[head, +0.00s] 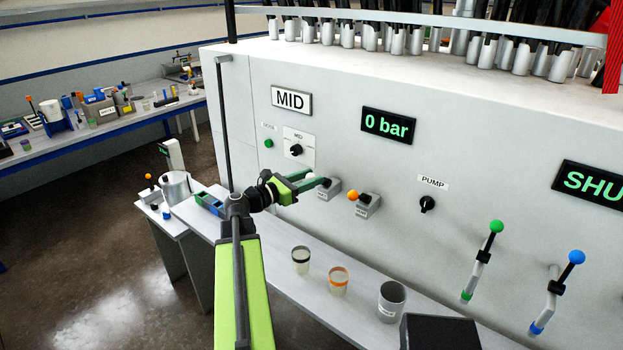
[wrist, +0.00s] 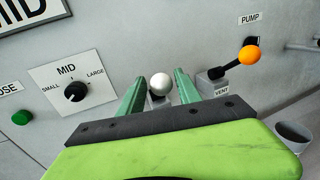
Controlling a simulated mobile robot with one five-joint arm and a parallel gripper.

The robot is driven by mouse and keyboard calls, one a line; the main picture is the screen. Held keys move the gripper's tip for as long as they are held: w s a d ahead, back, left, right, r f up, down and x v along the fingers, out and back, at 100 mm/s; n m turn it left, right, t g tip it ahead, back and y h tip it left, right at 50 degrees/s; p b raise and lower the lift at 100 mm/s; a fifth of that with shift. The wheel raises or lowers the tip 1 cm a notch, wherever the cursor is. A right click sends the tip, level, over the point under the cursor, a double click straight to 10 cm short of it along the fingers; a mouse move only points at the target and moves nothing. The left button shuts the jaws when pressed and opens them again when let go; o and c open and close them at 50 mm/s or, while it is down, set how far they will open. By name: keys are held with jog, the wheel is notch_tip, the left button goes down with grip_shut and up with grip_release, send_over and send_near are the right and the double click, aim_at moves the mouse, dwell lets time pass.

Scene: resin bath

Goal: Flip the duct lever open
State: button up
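A lever with a white ball knob (wrist: 160,84) stands out from a small grey box on the panel. In the wrist view the knob shows between the two green fingers of my gripper (wrist: 159,80), with a gap on each side. The fingers are apart, so my gripper is open. In the head view my gripper (head: 309,181) reaches the left grey lever box (head: 330,190), whose label I cannot read. Beside it on the right is a lever with an orange knob (head: 352,195); its box reads VENT (wrist: 219,92) in the wrist view.
The panel holds a MID selector knob (head: 296,150), a green button (head: 268,143), a PUMP knob (head: 427,204) and a "0 bar" display (head: 388,125). Cups (head: 338,281) stand on the bench below. Green-knobbed (head: 496,227) and blue-knobbed (head: 576,257) levers are at right.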

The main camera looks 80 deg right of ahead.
jog(key=shift+o, duration=0.7)
jog(key=shift+s, duration=0.1)
jog(key=v, duration=1.7)
jog(key=shift+a+r, duration=0.1)
jog(key=shift+r, duration=0.05)
